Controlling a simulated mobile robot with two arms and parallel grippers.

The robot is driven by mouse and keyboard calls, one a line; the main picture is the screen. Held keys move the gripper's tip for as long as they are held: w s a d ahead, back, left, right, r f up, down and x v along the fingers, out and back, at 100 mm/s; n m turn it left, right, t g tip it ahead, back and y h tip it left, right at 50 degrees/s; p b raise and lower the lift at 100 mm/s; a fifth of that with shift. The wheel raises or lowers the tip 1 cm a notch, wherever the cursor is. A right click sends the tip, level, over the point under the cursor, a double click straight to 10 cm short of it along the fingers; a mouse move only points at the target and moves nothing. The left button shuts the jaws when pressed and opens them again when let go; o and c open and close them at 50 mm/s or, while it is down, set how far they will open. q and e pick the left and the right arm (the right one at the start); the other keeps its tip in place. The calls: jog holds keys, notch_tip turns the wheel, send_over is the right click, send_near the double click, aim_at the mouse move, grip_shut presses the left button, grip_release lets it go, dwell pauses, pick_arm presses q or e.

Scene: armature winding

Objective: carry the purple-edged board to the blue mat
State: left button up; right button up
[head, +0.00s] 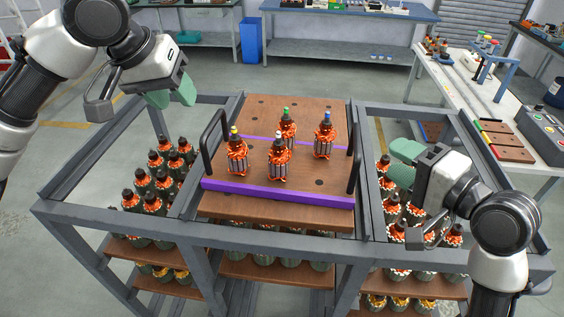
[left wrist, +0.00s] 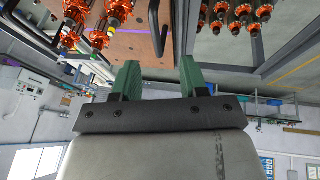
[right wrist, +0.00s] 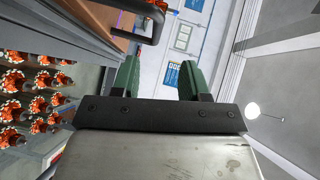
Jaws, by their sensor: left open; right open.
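The purple-edged board (head: 275,194) lies on the middle bay of a grey metal rack. Several orange-wound armatures (head: 278,160) stand upright on it. A black handle stands at its left end (head: 207,150) and another at its right end (head: 354,160). My left gripper (head: 172,96) is open and empty, above and left of the left handle, which also shows in the left wrist view (left wrist: 155,32). My right gripper (head: 402,163) is open and empty, right of the right handle; a dark handle (right wrist: 146,12) shows in the right wrist view. I cannot make out the blue mat clearly.
The grey rack (head: 150,232) has side bays filled with armatures (head: 150,185) below its rails. A white workbench (head: 460,92) with tools and a grey control box (head: 543,133) stands at the right. A blue-topped bench (head: 340,12) and blue bin (head: 250,40) are behind, beyond open floor.

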aim_at(208, 127)
pick_arm(q)
jog(key=w+d+f, duration=0.1)
jog(key=w+f, duration=0.1)
jog(key=f, duration=0.1)
jog(key=w+d+f, duration=0.1)
jog(key=f, duration=0.1)
jog(key=shift+d, duration=0.3)
jog(key=f, duration=0.2)
jog(key=w+f, duration=0.1)
jog(key=f, duration=0.1)
jog(key=shift+f, duration=0.1)
pick_arm(e)
jog(key=x, duration=1)
jog(key=shift+w+d+f, duration=0.1)
jog(key=shift+w+d, duration=0.05)
jog(key=shift+d, duration=0.05)
pick_arm(q)
jog(key=shift+w+d+f, duration=0.4)
jog(key=shift+d+f, duration=0.05)
jog(key=shift+f, duration=0.05)
pick_arm(e)
jog(key=shift+w+f, duration=0.2)
jog(key=shift+w, duration=0.4)
pick_arm(q)
jog(key=shift+a, duration=0.1)
pick_arm(e)
jog(key=shift+s, duration=0.1)
